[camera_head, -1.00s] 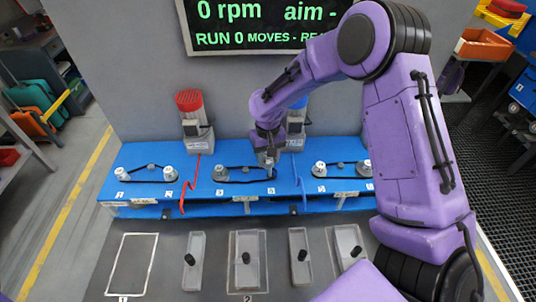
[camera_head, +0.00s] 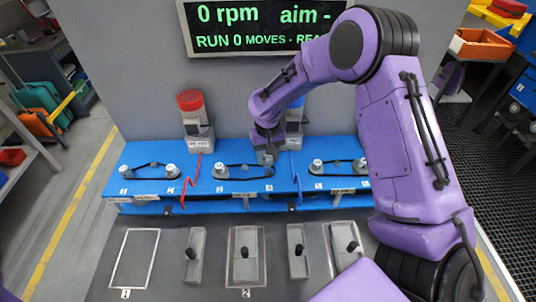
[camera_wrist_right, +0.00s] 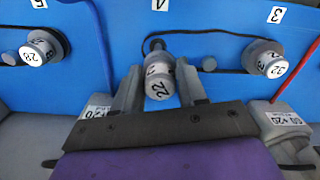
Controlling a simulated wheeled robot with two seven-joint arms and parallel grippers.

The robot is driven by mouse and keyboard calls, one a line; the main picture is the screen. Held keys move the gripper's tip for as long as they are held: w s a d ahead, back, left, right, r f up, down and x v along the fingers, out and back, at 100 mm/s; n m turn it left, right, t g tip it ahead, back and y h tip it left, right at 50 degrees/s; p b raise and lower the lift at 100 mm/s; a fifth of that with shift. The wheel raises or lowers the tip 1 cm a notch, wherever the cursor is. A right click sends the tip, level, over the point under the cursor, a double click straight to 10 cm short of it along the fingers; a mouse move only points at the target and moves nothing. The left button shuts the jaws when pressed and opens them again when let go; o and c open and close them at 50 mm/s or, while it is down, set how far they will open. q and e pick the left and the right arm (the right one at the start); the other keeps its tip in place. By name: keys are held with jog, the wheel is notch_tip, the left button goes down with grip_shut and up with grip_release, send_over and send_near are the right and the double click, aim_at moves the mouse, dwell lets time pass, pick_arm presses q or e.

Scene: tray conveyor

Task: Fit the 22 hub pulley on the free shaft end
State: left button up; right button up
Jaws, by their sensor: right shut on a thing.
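The 22 hub pulley (camera_wrist_right: 158,82) is a grey stepped cylinder with "22" on its end face. My right gripper (camera_wrist_right: 159,92) is shut on it, with a finger on each side. In the head view, my right gripper (camera_head: 267,158) is at the right end of the middle station on the blue board (camera_head: 230,187). A black belt (camera_wrist_right: 150,44) loops around behind the held pulley. The shaft end is hidden behind the pulley, so I cannot tell whether the pulley sits on it. My left gripper is out of view.
A pulley marked 32 (camera_wrist_right: 268,60) and a small idler (camera_wrist_right: 208,63) stand beside it; a pulley marked 28 (camera_wrist_right: 38,50) is on the neighbouring station. A red-topped motor (camera_head: 192,110) stands behind. Grey trays (camera_head: 245,265) lie in front. The display (camera_head: 262,24) reads 0 rpm.

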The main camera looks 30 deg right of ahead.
aim_at(268, 165)
jog(key=shift+w+f, duration=0.1)
jog(key=shift+w, duration=0.05)
jog(key=shift+s, duration=0.25)
jog(key=shift+s+p, duration=0.2)
jog(key=shift+p, duration=0.25)
jog(key=shift+s, duration=0.1)
jog(key=shift+f+b, duration=0.75)
jog(key=shift+f, duration=1.45)
jog(key=o, duration=1.2)
jog(key=shift+c, duration=0.2)
